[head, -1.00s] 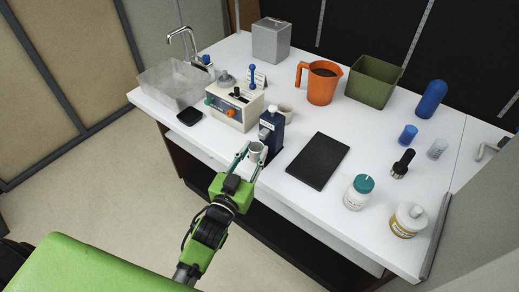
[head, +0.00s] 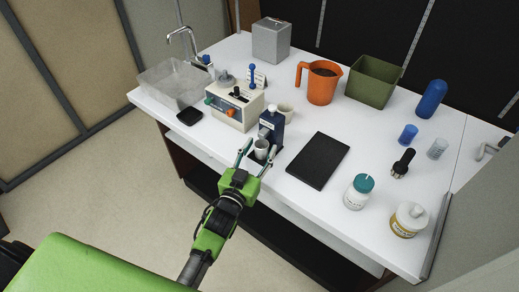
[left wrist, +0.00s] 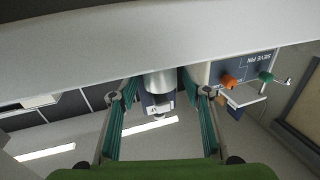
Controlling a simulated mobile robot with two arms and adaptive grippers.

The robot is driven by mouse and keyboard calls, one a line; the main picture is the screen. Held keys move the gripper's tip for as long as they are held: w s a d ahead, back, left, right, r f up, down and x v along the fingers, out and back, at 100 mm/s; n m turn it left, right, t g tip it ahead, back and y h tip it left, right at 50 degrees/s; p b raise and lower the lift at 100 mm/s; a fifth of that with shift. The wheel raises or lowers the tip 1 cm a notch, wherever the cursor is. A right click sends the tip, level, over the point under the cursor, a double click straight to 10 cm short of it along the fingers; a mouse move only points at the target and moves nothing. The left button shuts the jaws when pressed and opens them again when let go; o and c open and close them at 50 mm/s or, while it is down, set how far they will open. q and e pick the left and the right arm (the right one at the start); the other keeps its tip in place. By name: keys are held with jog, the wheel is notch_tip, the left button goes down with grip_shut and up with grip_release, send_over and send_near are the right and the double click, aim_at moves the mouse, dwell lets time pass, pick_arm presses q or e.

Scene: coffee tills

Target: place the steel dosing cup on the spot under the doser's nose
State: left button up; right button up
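The steel dosing cup (head: 261,149) stands upright on the dark base of the blue doser (head: 272,125), at the front edge of the counter. It appears to be under the doser's nose; the exact spot beneath it is hidden. My left gripper (head: 258,156) is open, its fingers apart on the near side of the cup. In the left wrist view, the cup (left wrist: 158,82) lies beyond the gap between the open fingers (left wrist: 165,95), with the doser (left wrist: 158,104) behind it. My right gripper is not in view.
A control box (head: 234,106) with knobs and a small beige cup (head: 286,110) stand close to the doser. A black pad (head: 318,160) lies to its right. An orange jug (head: 319,84) and green bin (head: 374,83) stand behind. Jars stand at the right.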

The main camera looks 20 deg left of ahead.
pick_arm(q)
jog(key=shift+r, duration=0.25)
jog(key=shift+s+f, duration=0.15)
jog(key=shift+s, duration=0.15)
jog(key=s+a, duration=0.1)
jog(key=s, duration=1)
jog(key=shift+s+b, duration=0.2)
jog(key=shift+b, duration=0.25)
jog(key=s+d+f+g, duration=0.1)
jog(key=s+f+g, duration=0.35)
jog(key=f, duration=1.15)
jog(key=s+f+g, duration=0.3)
jog(key=s+f, duration=0.2)
jog(key=f, duration=1)
jog(key=s+a+f+g, duration=0.2)
jog(key=s+f+g, duration=0.1)
jog(key=s+f, duration=0.4)
jog(key=s+a+f+g+y, duration=0.1)
jog(key=s+a+f+g, duration=0.1)
jog(key=s+f, duration=0.5)
jog(key=s+a+f+m+g, duration=0.1)
jog(key=s+f+g, duration=0.3)
jog(key=s, duration=1.1)
notch_tip(320, 180, down, 3)
jog(key=shift+a+y, duration=0.3)
jog(key=shift+a, duration=0.4)
